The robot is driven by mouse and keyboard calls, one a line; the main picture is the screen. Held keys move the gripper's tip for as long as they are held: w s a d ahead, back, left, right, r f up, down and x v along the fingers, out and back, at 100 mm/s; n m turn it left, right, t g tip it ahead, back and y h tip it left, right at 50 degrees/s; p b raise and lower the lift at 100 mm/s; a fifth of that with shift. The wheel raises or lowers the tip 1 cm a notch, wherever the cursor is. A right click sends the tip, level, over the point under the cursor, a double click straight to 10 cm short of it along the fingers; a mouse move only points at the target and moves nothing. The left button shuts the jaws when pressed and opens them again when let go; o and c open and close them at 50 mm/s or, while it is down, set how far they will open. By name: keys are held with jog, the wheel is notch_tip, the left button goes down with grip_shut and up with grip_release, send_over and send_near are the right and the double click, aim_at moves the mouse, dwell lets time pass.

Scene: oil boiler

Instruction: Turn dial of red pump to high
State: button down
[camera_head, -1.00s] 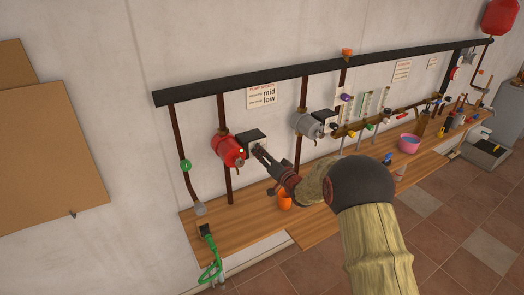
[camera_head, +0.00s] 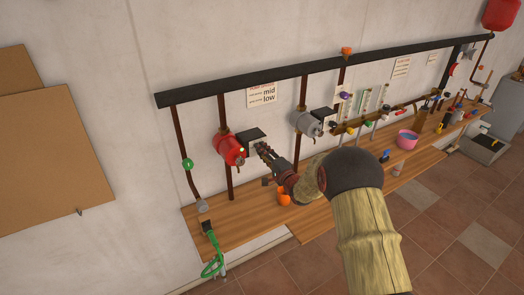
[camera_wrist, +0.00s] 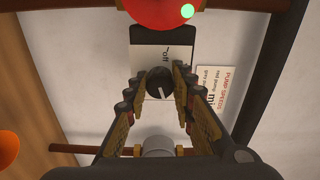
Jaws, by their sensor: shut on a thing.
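The red pump (camera_head: 228,146) hangs on the pipes at the left of the wall; it also shows at the top of the wrist view (camera_wrist: 165,8), with a green light lit. Beside it is its control box (camera_head: 251,135), with a white face (camera_wrist: 148,55) lettered "off". The round black dial (camera_wrist: 159,82) with a white pointer line sits on that face. In the wrist view the line points away from the pump, towards my palm. My gripper (camera_wrist: 157,78) is shut on the dial, one finger on each side. In the head view my gripper (camera_head: 262,149) covers the dial.
A pump speeds sign (camera_head: 262,95) hangs above, partly readable. A grey pump (camera_head: 308,123) is to the right. An orange item (camera_head: 283,199) stands on the wooden bench (camera_head: 235,220) below my gripper. The floor before the bench is clear.

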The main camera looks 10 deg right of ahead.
jog(key=shift+f+m, duration=0.15)
jog(key=shift+m, duration=0.25)
jog(key=c, duration=1.5)
grip_release()
jog(key=v, duration=1.2)
